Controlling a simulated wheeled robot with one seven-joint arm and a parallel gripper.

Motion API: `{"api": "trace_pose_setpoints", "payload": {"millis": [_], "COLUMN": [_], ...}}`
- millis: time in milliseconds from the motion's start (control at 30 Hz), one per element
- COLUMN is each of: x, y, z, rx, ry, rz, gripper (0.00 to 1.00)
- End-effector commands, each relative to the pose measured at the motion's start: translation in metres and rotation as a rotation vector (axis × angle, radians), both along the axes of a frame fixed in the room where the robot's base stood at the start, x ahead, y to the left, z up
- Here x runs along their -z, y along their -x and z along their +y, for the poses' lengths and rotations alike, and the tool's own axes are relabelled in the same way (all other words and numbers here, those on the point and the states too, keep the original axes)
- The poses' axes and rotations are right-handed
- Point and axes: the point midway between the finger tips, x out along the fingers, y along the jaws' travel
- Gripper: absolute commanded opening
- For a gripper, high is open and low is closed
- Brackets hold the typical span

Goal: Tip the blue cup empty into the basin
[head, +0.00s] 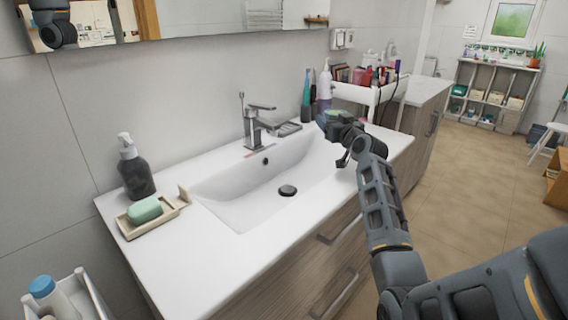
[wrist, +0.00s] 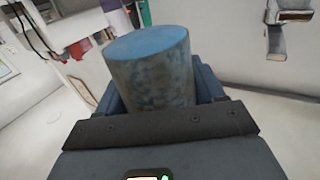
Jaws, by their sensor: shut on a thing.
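My gripper (head: 338,124) is over the right end of the white basin (head: 225,190) in the head view. In the wrist view my gripper (wrist: 160,92) is shut on the blue cup (wrist: 150,68), with a finger on each side. The cup has a flat blue round end facing up in that picture and a mottled grey-blue side. In the head view only a small greenish-blue patch shows at the gripper, and the cup is mostly hidden there. I cannot tell its exact tilt or what is inside.
The faucet (head: 257,122) stands behind the basin, left of my gripper. A dark soap bottle (head: 135,168) and a green soap (head: 145,210) in a dish are at the left. Bottles (head: 325,86) and a white cart (head: 355,93) with cosmetics stand close behind my gripper.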

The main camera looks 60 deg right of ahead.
Motion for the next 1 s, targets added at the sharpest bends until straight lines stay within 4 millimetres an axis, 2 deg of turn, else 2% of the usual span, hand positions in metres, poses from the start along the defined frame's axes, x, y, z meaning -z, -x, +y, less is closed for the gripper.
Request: {"api": "trace_pose_setpoints", "payload": {"millis": [367, 1000], "x": [-0.0005, 0.0069], "y": [-0.0005, -0.0086], "z": [0.0007, 0.0071], "rx": [0.0, 0.0], "ry": [0.011, 0.102], "rz": [0.01, 0.127], "gripper": [0.29, 0.29]}}
